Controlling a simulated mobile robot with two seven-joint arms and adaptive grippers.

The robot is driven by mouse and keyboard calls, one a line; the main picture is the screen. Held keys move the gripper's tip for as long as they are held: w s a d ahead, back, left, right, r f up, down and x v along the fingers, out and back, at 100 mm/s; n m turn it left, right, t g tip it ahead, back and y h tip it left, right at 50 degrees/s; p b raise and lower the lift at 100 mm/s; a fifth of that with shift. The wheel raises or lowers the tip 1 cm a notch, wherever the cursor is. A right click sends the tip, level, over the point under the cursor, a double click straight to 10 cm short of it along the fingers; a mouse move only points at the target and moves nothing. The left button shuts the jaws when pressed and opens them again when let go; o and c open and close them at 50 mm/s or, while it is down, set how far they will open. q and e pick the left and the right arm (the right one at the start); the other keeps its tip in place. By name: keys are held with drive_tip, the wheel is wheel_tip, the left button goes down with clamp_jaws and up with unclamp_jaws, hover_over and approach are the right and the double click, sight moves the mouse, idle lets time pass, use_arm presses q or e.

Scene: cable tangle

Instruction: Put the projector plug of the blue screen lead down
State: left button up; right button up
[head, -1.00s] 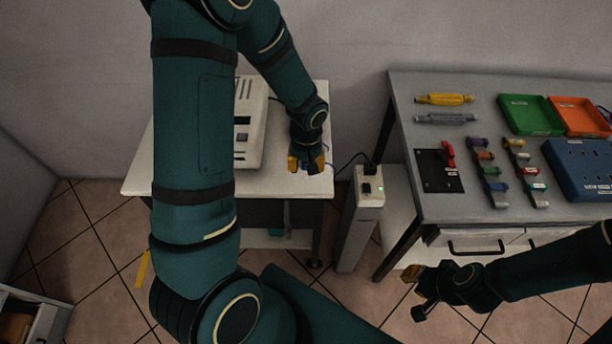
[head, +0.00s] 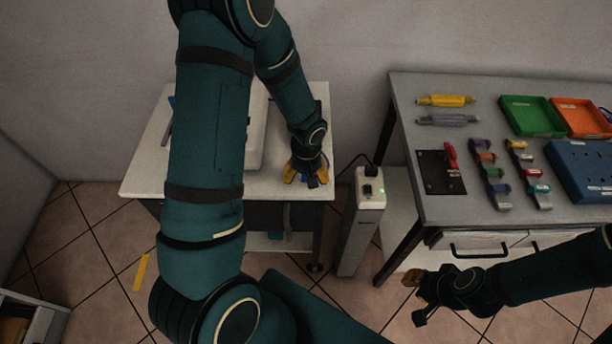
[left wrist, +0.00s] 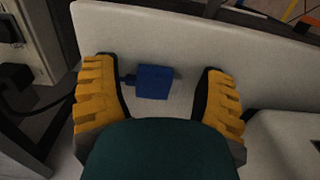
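The blue plug (left wrist: 154,82) lies on the white table (left wrist: 215,42) in the left wrist view, between the spread fingers of my left gripper (left wrist: 160,92). Visible gaps separate it from both yellow fingertips, and a short dark piece sticks out toward the left finger. In the head view my left gripper (head: 306,175) is low over the right side of the small white table (head: 145,178); the plug is mostly hidden there. The lead's course cannot be followed. My right gripper (head: 416,296) is open and empty, in front of the grey workbench.
A white device (head: 257,140) stands on the small table, partly behind my left arm. A white post (head: 365,207) with a socket and black plug stands between the table and the grey workbench (head: 440,205). Trays, a blue socket box (head: 585,165) and small coloured connectors occupy the bench.

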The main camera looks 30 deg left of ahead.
use_arm(q)
drive_tip(key=shift+r, duration=0.2)
wheel_tip(320, 180, up, 12)
drive_tip(key=p, duration=0.3)
drive_tip(key=s+d+f+m+t+h, duration=0.1)
drive_tip(key=s+d+f+m+h, duration=0.1)
drive_tip(key=s+d+f, duration=0.2)
drive_tip(key=s+d+f+m+h, duration=0.2)
drive_tip(key=s+d+f, duration=0.3)
drive_tip(key=d+f, duration=0.5)
drive_tip(key=d, duration=0.3)
drive_tip(key=shift+f+m+t, duration=0.3)
drive_tip(key=shift+f+t, duration=0.1)
drive_tip(key=shift+s, duration=0.1)
